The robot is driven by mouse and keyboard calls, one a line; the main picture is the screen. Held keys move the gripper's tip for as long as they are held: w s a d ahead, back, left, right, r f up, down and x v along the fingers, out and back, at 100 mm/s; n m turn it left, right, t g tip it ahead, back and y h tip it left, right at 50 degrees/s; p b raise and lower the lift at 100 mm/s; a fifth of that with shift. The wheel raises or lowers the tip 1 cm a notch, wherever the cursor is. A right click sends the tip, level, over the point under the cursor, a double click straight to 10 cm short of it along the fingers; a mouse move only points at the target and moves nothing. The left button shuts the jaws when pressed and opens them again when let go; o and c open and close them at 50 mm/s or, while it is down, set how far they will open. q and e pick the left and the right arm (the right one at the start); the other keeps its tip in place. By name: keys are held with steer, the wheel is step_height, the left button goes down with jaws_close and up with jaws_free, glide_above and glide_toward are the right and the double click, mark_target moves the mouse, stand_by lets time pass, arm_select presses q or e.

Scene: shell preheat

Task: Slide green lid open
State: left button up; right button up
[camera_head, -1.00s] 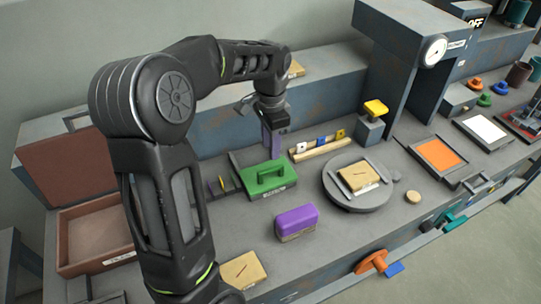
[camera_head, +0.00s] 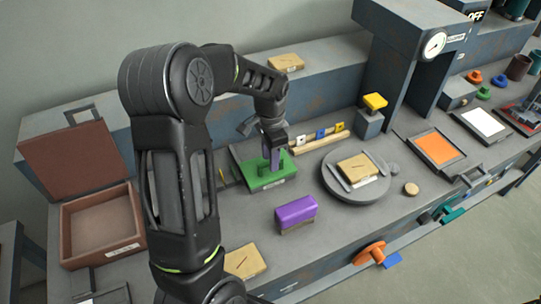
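The green lid (camera_head: 265,183) lies flat on a low grey box on the bench, left of the round turntable. My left gripper (camera_head: 274,160) points down onto the lid from above, with its purple-grey fingers at the lid's raised handle. The fingers and arm hide most of the handle, so I cannot tell whether they are closed on it. My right gripper is not in view.
A purple block (camera_head: 296,212) sits just in front of the lid. A round grey turntable (camera_head: 372,196) bearing a wooden plate is to the right. A rack of small coloured pieces (camera_head: 318,144) stands behind. An open brown box (camera_head: 133,211) is at the left.

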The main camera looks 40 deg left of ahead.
arm_select(q)
jaws_close()
stand_by(0.3)
stand_by(1.1)
